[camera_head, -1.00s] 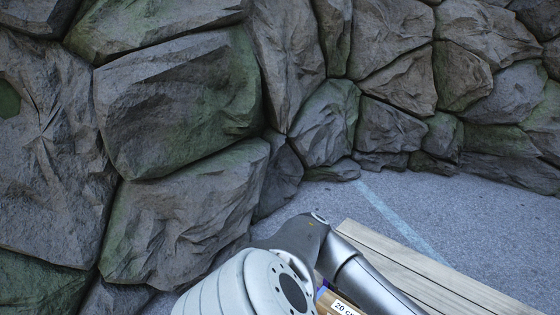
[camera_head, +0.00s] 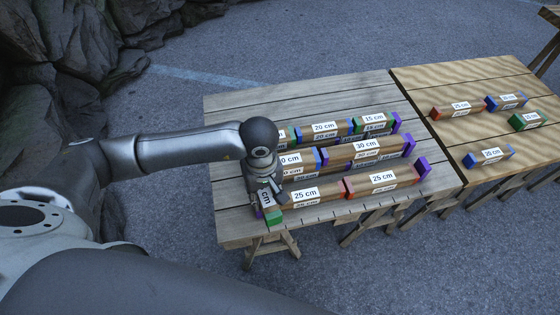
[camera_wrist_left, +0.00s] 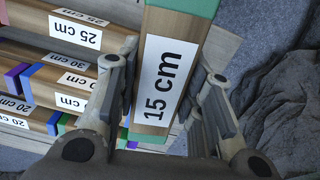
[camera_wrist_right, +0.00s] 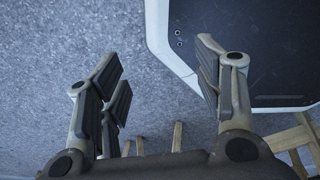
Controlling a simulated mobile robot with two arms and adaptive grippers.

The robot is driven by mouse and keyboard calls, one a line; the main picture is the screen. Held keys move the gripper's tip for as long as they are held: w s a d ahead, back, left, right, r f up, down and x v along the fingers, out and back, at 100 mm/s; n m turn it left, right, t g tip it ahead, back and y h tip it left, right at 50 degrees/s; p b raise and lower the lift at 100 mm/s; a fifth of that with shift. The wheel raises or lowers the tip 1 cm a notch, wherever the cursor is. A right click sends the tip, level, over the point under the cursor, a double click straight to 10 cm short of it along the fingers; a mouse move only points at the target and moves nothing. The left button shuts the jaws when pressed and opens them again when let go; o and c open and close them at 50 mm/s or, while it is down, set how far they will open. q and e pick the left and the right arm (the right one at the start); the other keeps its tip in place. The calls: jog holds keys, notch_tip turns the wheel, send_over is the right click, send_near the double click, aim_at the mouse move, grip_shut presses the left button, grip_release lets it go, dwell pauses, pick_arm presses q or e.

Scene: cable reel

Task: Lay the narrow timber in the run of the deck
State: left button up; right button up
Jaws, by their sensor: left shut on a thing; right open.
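My left gripper (camera_head: 264,190) is shut on a timber block marked 15 cm (camera_wrist_left: 163,75) with green ends, at the left front end of the weathered plank deck (camera_head: 235,228). The left wrist view shows the block between the fingers (camera_wrist_left: 160,100); in the head view the gripper partly hides it. Labelled timbers lie in rows on the deck: a front row with two 25 cm pieces (camera_head: 307,195), a middle row with a 30 cm piece (camera_head: 366,147), and a back row with a 20 cm piece (camera_head: 324,129) and a 15 cm piece (camera_head: 373,120). My right gripper (camera_wrist_right: 160,70) is open and empty.
A lighter wooden table (camera_head: 480,80) adjoins the deck on the right, with several loose labelled timbers, one with green ends (camera_head: 527,120). Both tops stand on trestles. Rock walls (camera_head: 75,50) rise at the left; paved ground lies around.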

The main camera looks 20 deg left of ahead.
pick_arm(q)
jog(key=w+d+n+p, duration=0.1)
jog(key=w+d+n, duration=0.15)
jog(key=n, duration=0.55)
jog(key=w+d+n+p, duration=0.1)
jog(key=w+n, duration=0.3)
jog(key=n, duration=0.5)
notch_tip(320, 180, down, 6)
jog(key=b, duration=0.5)
jog(key=shift+w+d+r, duration=0.1)
jog(key=shift+d+r, duration=0.05)
jog(key=shift+r, duration=0.1)
jog(key=shift+f+b, duration=0.35)
jog(key=shift+f, duration=0.1)
pick_arm(e)
jog(key=f, duration=0.2)
jog(key=d+f, duration=0.1)
jog(key=shift+w+f, duration=0.25)
jog(key=shift+f, duration=0.05)
pick_arm(q)
jog(key=shift+f+b, duration=0.85)
jog(key=shift+f, duration=0.1)
pick_arm(e)
jog(key=shift+a+f, duration=0.25)
jog(key=shift+f, duration=0.6)
pick_arm(q)
jog(key=o, duration=1.1)
